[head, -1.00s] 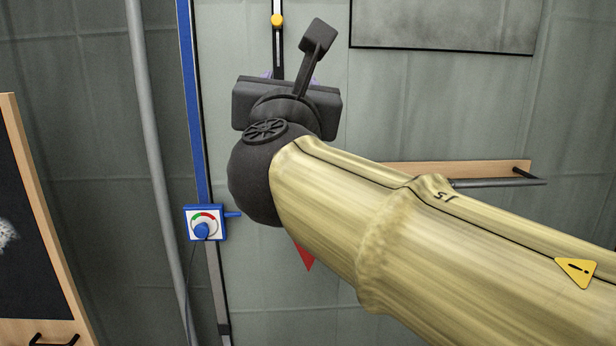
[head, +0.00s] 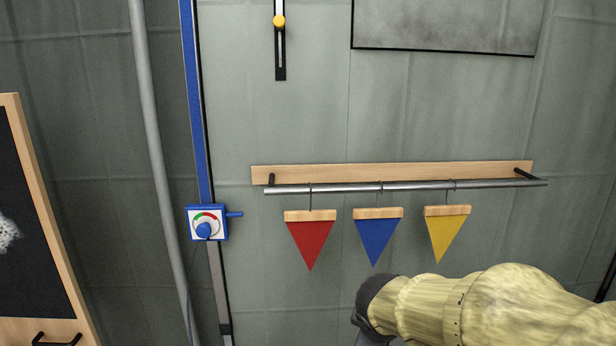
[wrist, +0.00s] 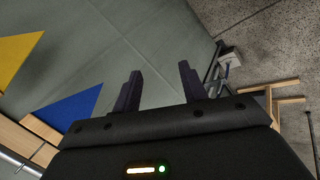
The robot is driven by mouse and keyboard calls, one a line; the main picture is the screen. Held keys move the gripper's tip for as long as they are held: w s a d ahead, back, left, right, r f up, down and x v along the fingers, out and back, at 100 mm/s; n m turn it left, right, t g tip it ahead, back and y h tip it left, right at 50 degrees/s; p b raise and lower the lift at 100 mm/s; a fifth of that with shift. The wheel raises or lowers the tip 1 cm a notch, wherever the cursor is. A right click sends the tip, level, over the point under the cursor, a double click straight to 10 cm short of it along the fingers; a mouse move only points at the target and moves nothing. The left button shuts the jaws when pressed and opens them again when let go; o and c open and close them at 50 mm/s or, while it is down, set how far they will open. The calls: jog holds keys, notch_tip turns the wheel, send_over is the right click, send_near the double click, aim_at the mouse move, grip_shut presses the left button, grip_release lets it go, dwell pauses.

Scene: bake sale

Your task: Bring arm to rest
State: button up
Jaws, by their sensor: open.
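My arm (head: 500,305) reaches in from the lower right of the head view, low and below the hanging pennants. Its dark end shows at the bottom edge, and the fingers are hidden there. In the wrist view my gripper (wrist: 160,88) has its two dark fingers apart with nothing between them. The blue pennant (wrist: 68,108) and the yellow pennant (wrist: 14,54) appear to the left of the fingers in that view, apart from them.
A metal rail (head: 420,186) on a wooden board holds red (head: 310,242), blue (head: 377,240) and yellow (head: 446,235) pennants. A blue dial box (head: 206,223), a slider with a yellow knob (head: 279,22) and a grey pipe (head: 152,130) are on the left. A wooden-legged piece (wrist: 276,105) stands beyond the fingers.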

jog(key=s+d+f+m+g+y, duration=0.2)
jog(key=s+d+f+m+g, duration=0.15)
jog(key=s+f+m, duration=0.7)
notch_tip(320, 180, up, 22)
jog(key=w+a+m+p, duration=0.1)
jog(key=p, duration=2)
jog(key=shift+w+a+f, duration=0.15)
jog(key=shift+w+f, duration=0.1)
jog(key=shift+w, duration=0.1)
jog(key=shift+m, duration=0.25)
jog(key=shift+s, duration=0.15)
jog(key=shift+w, duration=0.25)
